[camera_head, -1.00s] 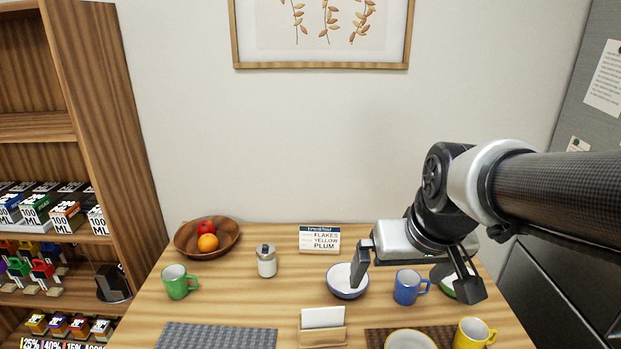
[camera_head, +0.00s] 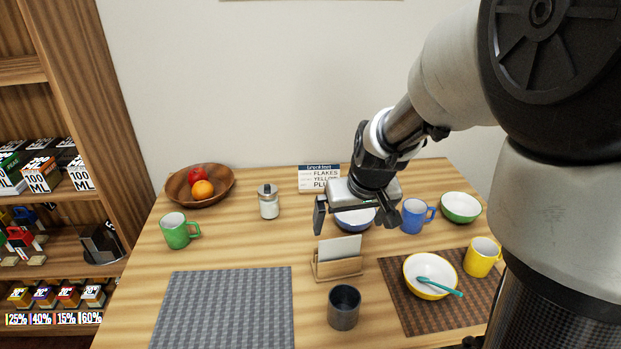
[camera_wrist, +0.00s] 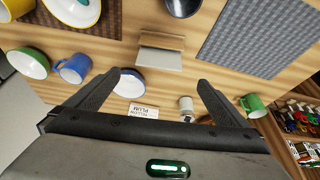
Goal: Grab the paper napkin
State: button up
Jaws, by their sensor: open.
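The white paper napkin (camera_head: 340,248) stands upright in a small wooden holder (camera_head: 338,269) near the middle of the table. It also shows in the wrist view (camera_wrist: 160,58), ahead of the fingers. My gripper (camera_head: 354,215) is open and empty. It is above the table, behind the napkin as the head camera sees it, over the white and blue bowl (camera_head: 352,219). In the wrist view the fingers (camera_wrist: 158,80) are spread wide with nothing between them.
A dark cup (camera_head: 344,307) stands in front of the holder. A yellow bowl (camera_head: 416,269) with a teal spoon and a yellow mug (camera_head: 482,256) are at right, a blue mug (camera_head: 414,215) behind them. A grey placemat (camera_head: 225,305) lies bare at left.

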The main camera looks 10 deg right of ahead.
aim_at(341, 241)
jog(key=b+x, duration=0.2)
jog(key=x, duration=1.1)
jog(key=shift+w, duration=0.1)
jog(key=c, duration=0.9)
